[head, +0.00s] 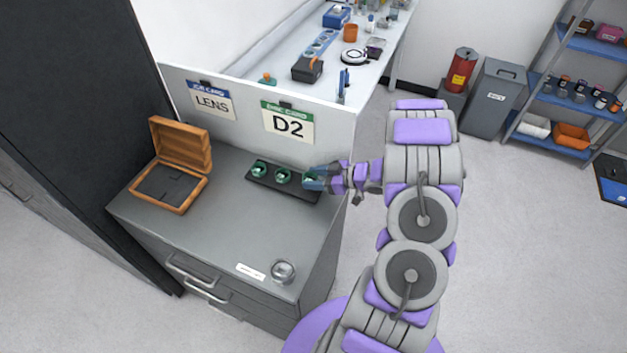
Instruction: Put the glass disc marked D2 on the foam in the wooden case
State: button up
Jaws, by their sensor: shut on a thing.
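An open wooden case (196,194) with dark foam (168,185) inside stands at the left of the grey cabinet top. Its lid is raised at the back, and the visible foam looks empty. A black rack (270,188) near the back right edge holds green-tinted glass discs: a left disc (259,169), a middle disc (283,176) and a right disc (309,181). My gripper (314,179) reaches in from the right and is shut on the right disc, which its fingers partly hide. I cannot read any marks on the discs or tell whether the held disc touches the rack.
A clear glass piece (283,271) and a white label (251,271) lie near the cabinet's front edge. A low panel behind carries a LENS card (212,103) and a D2 card (288,125). The middle of the cabinet top (225,225) is clear.

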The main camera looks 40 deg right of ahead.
jog(key=shift+w, duration=0.3)
jog(key=shift+w+d+f+b, duration=0.15)
jog(key=shift+w+f, duration=0.1)
jog(key=shift+f, duration=0.25)
jog(key=shift+w+d+f+b, duration=0.15)
jog(key=shift+w+f, duration=0.1)
jog(key=shift+f, duration=0.9)
jog(key=shift+f, duration=0.1)
jog(key=o, duration=1)
jog(key=shift+o, duration=0.2)
jog(key=shift+f+b, duration=0.25)
jog(key=shift+b, duration=0.1)
